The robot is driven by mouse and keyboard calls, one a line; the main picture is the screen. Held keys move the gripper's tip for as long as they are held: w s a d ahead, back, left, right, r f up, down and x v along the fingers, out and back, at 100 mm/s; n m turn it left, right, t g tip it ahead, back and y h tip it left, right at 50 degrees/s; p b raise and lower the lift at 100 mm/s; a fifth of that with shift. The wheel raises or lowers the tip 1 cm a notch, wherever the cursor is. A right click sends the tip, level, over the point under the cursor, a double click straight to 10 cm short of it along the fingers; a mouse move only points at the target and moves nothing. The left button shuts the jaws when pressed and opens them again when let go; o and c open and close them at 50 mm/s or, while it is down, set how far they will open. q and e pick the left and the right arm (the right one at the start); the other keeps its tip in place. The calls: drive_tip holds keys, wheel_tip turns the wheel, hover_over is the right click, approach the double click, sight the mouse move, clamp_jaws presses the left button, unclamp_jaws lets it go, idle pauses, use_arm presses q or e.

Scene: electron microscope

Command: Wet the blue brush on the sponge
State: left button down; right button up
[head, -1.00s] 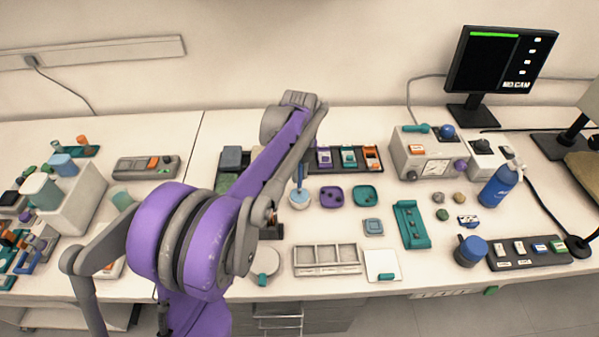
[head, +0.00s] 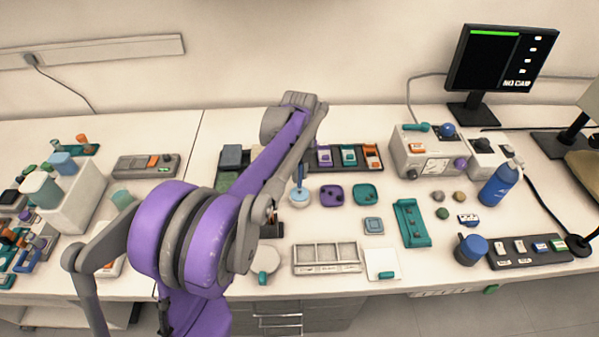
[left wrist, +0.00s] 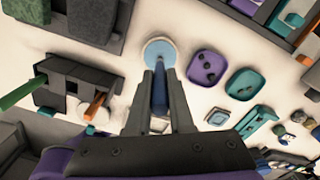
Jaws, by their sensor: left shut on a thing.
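The blue brush (head: 299,179) is held by my left gripper and stands roughly upright over the sponge dish. In the left wrist view the brush (left wrist: 160,97) lies between the two grey fingers of my left gripper (left wrist: 160,80), which are shut on it. The round sponge (head: 300,199), pale blue in a white dish, is right below the brush. It also shows in the left wrist view (left wrist: 157,53), just beyond the fingertips. The brush tip overlaps the sponge in the head view; I cannot tell whether it touches. My right gripper is not in view.
A purple dish (head: 331,196) and a teal dish (head: 366,194) stand close to the right of the sponge. A dark rack (left wrist: 70,86) with sticks is left of the fingers. A compartment tray (head: 326,268) lies nearer the front edge. A blue bottle (head: 500,184) stands right.

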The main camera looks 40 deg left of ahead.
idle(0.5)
use_arm(q)
drive_tip(key=shift+r+p, duration=2.4)
drive_tip(key=shift+r, duration=1.05)
